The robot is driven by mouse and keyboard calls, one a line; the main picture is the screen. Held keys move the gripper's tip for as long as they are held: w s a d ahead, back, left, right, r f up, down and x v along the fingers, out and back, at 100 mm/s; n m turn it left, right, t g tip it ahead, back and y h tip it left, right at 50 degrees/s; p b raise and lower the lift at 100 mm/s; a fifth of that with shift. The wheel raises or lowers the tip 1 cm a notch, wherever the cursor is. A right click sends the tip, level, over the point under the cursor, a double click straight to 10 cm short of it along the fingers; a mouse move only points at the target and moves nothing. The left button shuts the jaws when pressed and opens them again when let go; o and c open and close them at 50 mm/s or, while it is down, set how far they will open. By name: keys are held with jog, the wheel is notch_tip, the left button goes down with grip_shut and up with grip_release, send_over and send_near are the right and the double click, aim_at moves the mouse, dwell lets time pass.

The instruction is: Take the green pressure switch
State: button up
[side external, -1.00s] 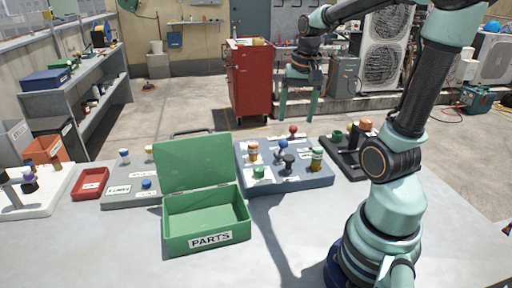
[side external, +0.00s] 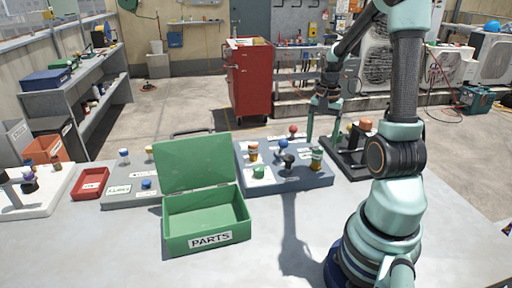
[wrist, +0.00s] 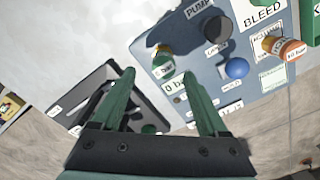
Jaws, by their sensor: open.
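A green-bodied pressure switch with an orange and yellow top (side external: 317,160) stands upright at the right end of the grey-blue panel (side external: 306,183). In the wrist view this switch (wrist: 163,65) shows just beyond my fingertips, beside a "0 bar" label. My gripper (side external: 323,135) is open and empty, above and behind the switch in the side view. In the wrist view my gripper (wrist: 159,76) has its two green fingers spread, with the switch in line with the gap. I cannot tell the exact height left between them.
The panel also bears a dark knob (side external: 289,160), a blue knob (side external: 283,144), a red knob (side external: 293,130), a green knob (side external: 258,172) and an orange-topped cylinder (side external: 253,150). A black stand (side external: 350,165) is close on the right. An open green PARTS box (side external: 207,240) stands at left.

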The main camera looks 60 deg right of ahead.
aim_at(318, 148)
jog(key=f, duration=0.5)
jog(key=shift+w+a, duration=0.1)
jog(key=shift+w, duration=0.15)
jog(key=shift+r, duration=0.1)
grip_shut()
